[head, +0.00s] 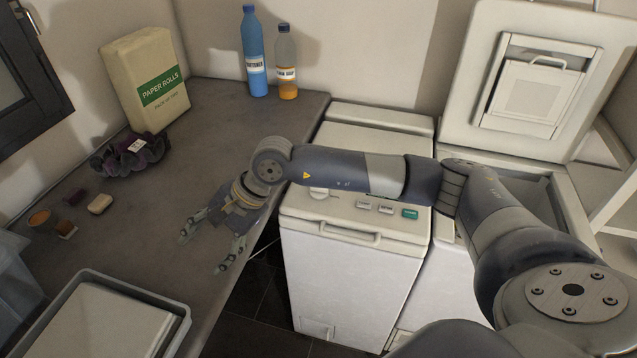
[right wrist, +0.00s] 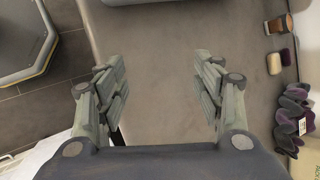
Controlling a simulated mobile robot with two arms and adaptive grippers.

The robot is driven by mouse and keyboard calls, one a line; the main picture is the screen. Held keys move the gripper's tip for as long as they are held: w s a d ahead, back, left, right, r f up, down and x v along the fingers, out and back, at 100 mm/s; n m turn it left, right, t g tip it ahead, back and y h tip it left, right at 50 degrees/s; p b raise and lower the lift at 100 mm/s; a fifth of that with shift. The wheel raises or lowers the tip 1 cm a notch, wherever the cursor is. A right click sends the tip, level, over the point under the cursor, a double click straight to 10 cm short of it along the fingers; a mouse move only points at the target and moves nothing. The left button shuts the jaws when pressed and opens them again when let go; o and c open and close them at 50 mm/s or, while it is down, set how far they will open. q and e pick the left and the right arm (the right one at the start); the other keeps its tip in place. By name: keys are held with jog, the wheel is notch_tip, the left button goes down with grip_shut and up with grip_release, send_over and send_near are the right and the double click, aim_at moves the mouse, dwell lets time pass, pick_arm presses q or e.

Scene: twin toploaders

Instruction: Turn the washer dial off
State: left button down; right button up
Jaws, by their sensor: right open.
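Two white toploaders stand side by side in the head view. The left machine (head: 345,270) has its lid down, and its front panel carries several buttons (head: 386,209), one of them green. A pale round dial (head: 319,193) shows partly at the panel's left, just below my right forearm, which hides part of it. I cannot read its setting. The right machine (head: 440,290) has its lid (head: 463,95) raised. My right gripper (head: 203,254) is open and empty over the counter, left of the machines and apart from the dial. Its spread fingers also show in the right wrist view (right wrist: 160,78).
My right arm crosses above both machines.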

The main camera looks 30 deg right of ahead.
jog(key=w+d+n+t+h, duration=0.1)
jog(key=w+d+h, duration=0.15)
jog(key=d, duration=0.55)
jog(key=w+d+h, duration=0.2)
jog(key=d+h, duration=0.2)
jog(key=d, duration=0.4)
jog(key=h, duration=0.5)
send_near(318, 193)
jog(key=shift+y, duration=0.35)
jog(key=w+d+f+p, duration=0.1)
jog(key=f, duration=0.1)
jog(key=w+d+f+p, duration=0.1)
jog(key=d+f, duration=0.1)
jog(key=shift+w+d+f, duration=0.2)
jog(key=shift+w+d, duration=0.05)
jog(key=shift+w+d+f, duration=0.2)
jog(key=shift+f, duration=0.5)
jog(key=c, duration=1)
